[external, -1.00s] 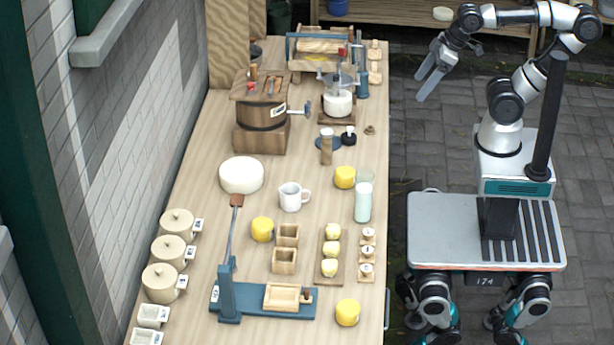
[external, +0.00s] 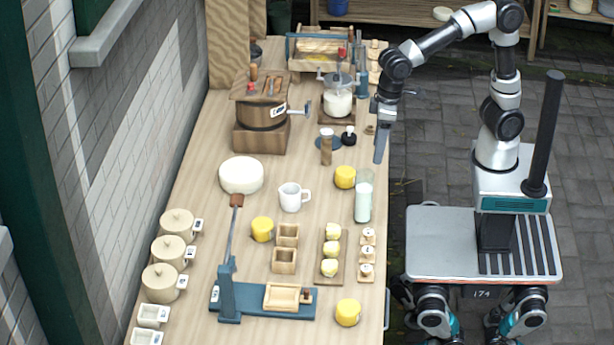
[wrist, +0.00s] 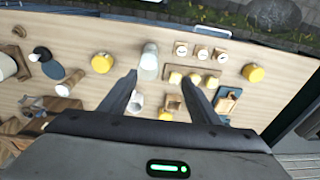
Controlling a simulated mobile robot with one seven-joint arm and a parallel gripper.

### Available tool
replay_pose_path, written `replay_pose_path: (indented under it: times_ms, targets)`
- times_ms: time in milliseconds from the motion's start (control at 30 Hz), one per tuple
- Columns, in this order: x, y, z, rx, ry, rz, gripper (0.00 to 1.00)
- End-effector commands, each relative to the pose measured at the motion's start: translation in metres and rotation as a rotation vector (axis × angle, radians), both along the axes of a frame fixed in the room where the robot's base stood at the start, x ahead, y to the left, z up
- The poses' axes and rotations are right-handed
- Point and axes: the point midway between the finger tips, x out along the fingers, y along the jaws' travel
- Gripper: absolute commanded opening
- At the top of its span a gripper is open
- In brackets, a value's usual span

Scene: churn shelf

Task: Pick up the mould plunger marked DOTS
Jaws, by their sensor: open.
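Three small wooden plungers with pale tops and dark marks stand in a column near the table's right edge: the back one (external: 367,236), the middle one (external: 367,253) and the front one (external: 365,271). They also show in a row at the top of the wrist view: one (wrist: 181,50), another (wrist: 202,53) and a third (wrist: 221,57). The marks are too small to read, so I cannot tell which says DOTS. My gripper (external: 380,157) is open and empty, pointing down at the table's right edge, further back than the plungers. Its spread fingers (wrist: 159,76) show in the wrist view.
A tall glass of pale liquid (external: 364,200) stands just behind the plungers. A board (external: 331,279) with pale yellow pieces lies left of them. A yellow round piece (external: 347,312) sits in front. A blue lever press (external: 245,300) stands front left.

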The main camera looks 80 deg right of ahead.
Motion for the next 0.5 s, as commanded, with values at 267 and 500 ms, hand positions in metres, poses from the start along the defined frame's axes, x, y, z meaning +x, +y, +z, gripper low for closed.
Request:
replay_pose_path:
  times_ms: [267,500]
  targets:
    - [0.012,0.074,-0.073,-0.04,0.112,0.001,0.57]
    - [0.011,0.077,-0.108,-0.047,0.124,-0.002,0.57]
